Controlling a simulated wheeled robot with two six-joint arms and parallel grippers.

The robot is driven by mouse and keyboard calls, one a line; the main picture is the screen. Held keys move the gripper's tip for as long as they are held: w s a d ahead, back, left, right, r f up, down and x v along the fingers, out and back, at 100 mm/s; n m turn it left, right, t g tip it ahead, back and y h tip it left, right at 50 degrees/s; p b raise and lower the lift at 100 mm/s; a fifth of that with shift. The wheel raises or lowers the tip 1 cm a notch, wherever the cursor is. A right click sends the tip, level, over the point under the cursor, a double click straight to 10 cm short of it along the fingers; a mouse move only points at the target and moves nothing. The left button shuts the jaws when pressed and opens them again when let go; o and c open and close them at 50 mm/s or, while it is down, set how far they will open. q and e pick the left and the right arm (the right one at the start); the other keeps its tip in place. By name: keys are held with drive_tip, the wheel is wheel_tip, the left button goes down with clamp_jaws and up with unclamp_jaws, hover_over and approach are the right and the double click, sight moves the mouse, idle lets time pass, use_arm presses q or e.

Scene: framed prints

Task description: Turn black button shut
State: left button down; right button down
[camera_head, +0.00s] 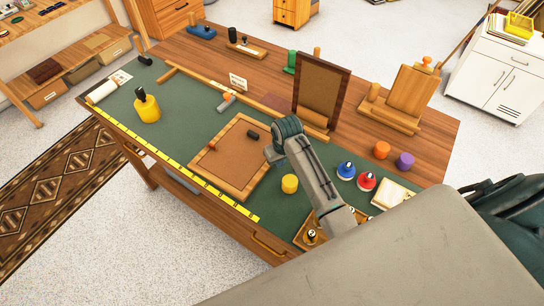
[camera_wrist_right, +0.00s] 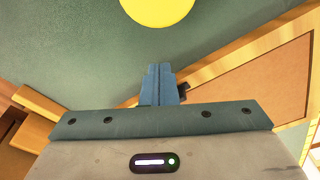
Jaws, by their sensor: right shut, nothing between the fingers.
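A wooden frame (camera_head: 232,186) lies flat on the green mat with a brown panel inside it. A black button (camera_head: 253,134) shows near the frame's upper right side, its end lying over the panel. A red button (camera_head: 212,147) is on the frame's left side. My right gripper (camera_head: 271,154) is at the right side of the frame, just below and right of the black button. In the right wrist view, my right gripper (camera_wrist_right: 161,70) has its fingers together and empty. A small dark piece (camera_wrist_right: 183,90) shows beside them at the frame's wooden edge, partly hidden. My left gripper is not in view.
A yellow cylinder (camera_head: 289,184) stands on the mat right of the frame; a yellow disc shows in the wrist view (camera_wrist_right: 158,8). Blue (camera_head: 346,170) and red (camera_head: 366,181) knobbed pieces stand further right. An upright frame (camera_head: 320,92) stands behind.

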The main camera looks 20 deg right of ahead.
drive_tip(key=shift+w+a, duration=0.55)
drive_tip(key=shift+w, duration=0.3)
drive_tip(key=shift+w+a, duration=0.55)
drive_tip(key=shift+w, duration=0.3)
idle(1.3)
drive_tip(key=shift+w+a+p, duration=0.1)
drive_tip(key=shift+a+p, duration=0.35)
drive_tip(key=shift+p, duration=0.15)
idle(0.5)
drive_tip(key=shift+r, duration=0.1)
drive_tip(key=shift+r, duration=3.45)
drive_tip(key=shift+f, duration=0.1)
